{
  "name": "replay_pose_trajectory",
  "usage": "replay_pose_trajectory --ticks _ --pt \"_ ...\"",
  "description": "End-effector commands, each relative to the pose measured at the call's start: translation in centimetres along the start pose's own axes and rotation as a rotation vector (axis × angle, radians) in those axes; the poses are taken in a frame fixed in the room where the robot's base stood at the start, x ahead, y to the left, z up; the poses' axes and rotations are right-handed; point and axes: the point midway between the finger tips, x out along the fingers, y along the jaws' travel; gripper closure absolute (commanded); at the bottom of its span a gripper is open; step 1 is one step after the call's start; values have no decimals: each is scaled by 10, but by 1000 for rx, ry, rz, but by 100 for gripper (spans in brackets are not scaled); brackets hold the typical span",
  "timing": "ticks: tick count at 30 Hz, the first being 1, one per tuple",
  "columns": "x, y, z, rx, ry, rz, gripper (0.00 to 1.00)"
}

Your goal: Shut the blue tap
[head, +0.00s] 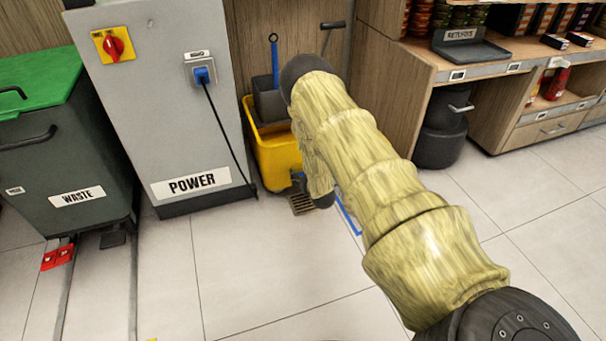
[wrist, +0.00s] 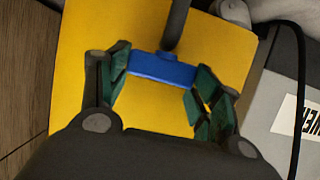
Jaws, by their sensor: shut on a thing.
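The blue tap (wrist: 160,69) shows in the wrist view as a short blue bar. It lies crosswise at the end of a dark pipe (wrist: 176,25), in front of the yellow mop bucket (wrist: 210,45). My gripper (wrist: 161,76) is shut on the bar, with one green-padded finger at each end of it. In the head view my arm hides most of the gripper. A small blue spot shows low on the bucket's front there, and I cannot tell how far the tap is turned.
The yellow bucket (head: 275,160) stands beside a grey power cabinet (head: 170,95) with a hanging black cable (head: 228,135). A floor drain (head: 302,204) lies just in front. A green-lidded waste bin (head: 65,150) stands left. A wooden counter (head: 395,80) stands right.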

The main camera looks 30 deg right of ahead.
Motion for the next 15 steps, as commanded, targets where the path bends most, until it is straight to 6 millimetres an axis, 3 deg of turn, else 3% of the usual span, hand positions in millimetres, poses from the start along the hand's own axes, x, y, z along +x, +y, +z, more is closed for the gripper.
replay_pose_trajectory --ticks 7,8,9,11,15 --pt "1 0 -2 1 3 -1 60" --pt "0 0 -2 1 3 -1 30" --pt "0 0 -2 1 3 -1 23" --pt "0 0 -2 1 3 0 14" --pt "0 0 -1 1 1 0 14"
